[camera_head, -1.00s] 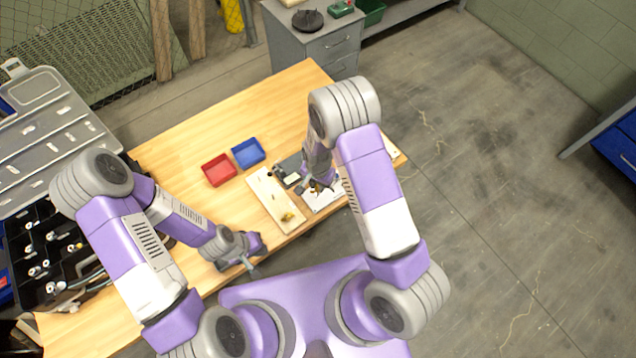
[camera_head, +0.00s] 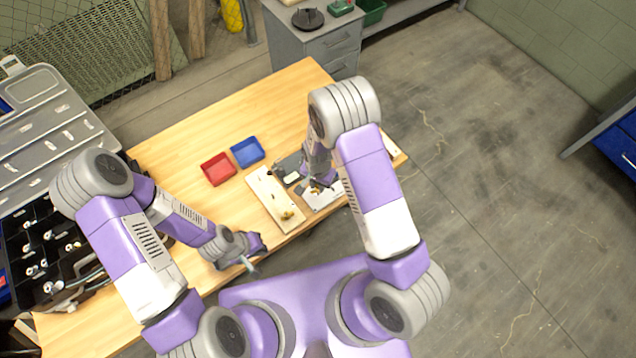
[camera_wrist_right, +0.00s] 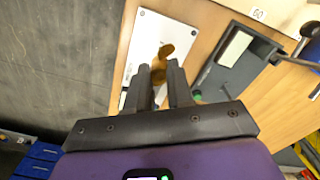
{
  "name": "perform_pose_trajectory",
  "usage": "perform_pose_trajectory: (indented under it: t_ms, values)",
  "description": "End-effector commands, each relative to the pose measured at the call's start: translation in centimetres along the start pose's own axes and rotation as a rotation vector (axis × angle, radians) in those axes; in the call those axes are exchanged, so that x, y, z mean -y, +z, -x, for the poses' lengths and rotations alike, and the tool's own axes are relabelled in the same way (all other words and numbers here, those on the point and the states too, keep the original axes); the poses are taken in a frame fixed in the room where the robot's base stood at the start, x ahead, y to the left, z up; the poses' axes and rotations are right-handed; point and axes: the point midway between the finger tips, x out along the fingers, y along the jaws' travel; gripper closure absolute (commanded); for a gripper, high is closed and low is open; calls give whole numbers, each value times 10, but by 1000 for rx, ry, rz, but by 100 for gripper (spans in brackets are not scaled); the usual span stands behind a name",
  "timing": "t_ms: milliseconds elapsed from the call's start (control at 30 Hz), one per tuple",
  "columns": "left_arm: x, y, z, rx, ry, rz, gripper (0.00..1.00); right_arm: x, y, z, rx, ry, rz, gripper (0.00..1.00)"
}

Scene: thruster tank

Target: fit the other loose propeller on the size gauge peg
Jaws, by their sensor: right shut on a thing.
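My right gripper (camera_head: 318,184) is over a white plate (camera_head: 328,198) on the bench. In the right wrist view its two fingers (camera_wrist_right: 161,82) are shut on a bronze propeller (camera_wrist_right: 164,52), held above the white plate (camera_wrist_right: 148,42); the fingers hide part of it. Another brass-coloured piece (camera_head: 287,214), likely a propeller, is on the pale wooden board (camera_head: 268,192) to the left; I cannot tell if it sits on a peg. The right wrist view shows a "GO" label (camera_wrist_right: 257,14) on a pale board. My left gripper (camera_head: 254,255) is near the front bench edge, its fingers unclear.
A dark grey fixture (camera_wrist_right: 237,58) stands beside the white plate. Red (camera_head: 219,169) and blue (camera_head: 247,152) bins stand further back. A black tray (camera_head: 45,250) of parts is at the left. The wooden bench (camera_head: 260,108) is clear behind the bins.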

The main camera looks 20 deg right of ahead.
Motion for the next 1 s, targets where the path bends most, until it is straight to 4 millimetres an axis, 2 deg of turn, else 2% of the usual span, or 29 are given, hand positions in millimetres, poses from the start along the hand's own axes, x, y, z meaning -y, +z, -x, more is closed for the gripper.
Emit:
perform_pose_trajectory:
  t_ms: [200, 667, 1000]
  values:
    - [3, 0, -7, 0, 0, 0, 100, 0, 0, -8, -1, 0, 0, 100]
    - [3, 0, -8, 0, 0, 0, 100, 0, 0, -9, 0, 0, 0, 100]
    - [6, -1, -16, 0, 0, 0, 100, 0, 0, -19, -1, 0, 1, 100]
